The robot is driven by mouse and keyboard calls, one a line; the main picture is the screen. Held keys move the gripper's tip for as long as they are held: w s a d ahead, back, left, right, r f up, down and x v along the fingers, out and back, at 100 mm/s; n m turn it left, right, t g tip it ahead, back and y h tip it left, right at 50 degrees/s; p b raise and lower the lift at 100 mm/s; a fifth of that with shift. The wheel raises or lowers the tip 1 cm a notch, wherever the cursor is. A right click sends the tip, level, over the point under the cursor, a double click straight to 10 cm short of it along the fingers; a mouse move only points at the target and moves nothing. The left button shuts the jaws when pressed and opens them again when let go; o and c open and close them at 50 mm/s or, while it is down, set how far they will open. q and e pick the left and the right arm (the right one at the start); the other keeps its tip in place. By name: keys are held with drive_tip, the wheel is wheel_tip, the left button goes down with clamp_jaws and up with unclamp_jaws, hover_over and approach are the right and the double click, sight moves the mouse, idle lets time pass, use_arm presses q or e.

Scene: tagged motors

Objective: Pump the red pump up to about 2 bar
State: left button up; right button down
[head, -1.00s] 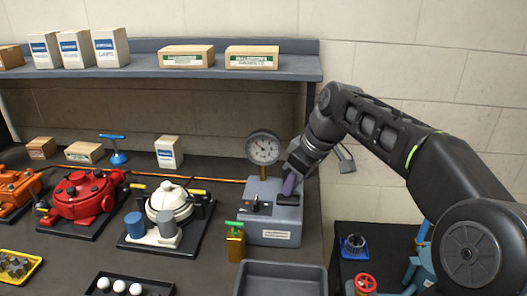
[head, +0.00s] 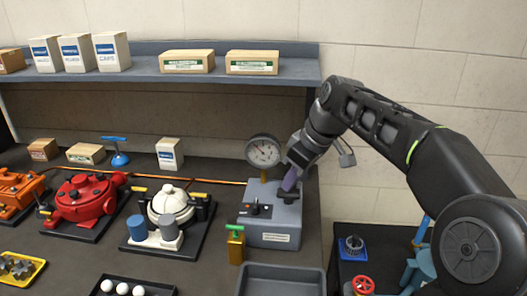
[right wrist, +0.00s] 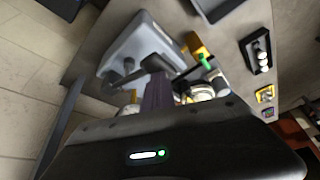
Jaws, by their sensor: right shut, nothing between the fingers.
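The red pump (head: 84,200) sits on a dark base plate at the left of the bench in the head view, well away from my right gripper. A grey box (head: 270,228) with a black knob and a round dial gauge (head: 263,150) stands near the bench's right end. The gauge reading is too small to tell. My right gripper (head: 289,184) is shut, its purple fingers pointing down at a dark lever (right wrist: 157,63) on the box top. I cannot tell whether they touch it. The box also shows in the right wrist view (right wrist: 150,38). My left gripper is out of view.
A white pot-like unit (head: 168,205) stands between the red pump and the grey box. A copper pipe (head: 215,182) runs behind it. A brass block with a green handle (head: 235,245) and a grey tray (head: 282,268) are in front of the box. A shelf (head: 140,74) hangs behind.

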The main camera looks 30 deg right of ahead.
drive_tip(key=shift+r+p, duration=1.65)
drive_tip(key=shift+r, duration=0.65)
drive_tip(key=shift+f, duration=0.1)
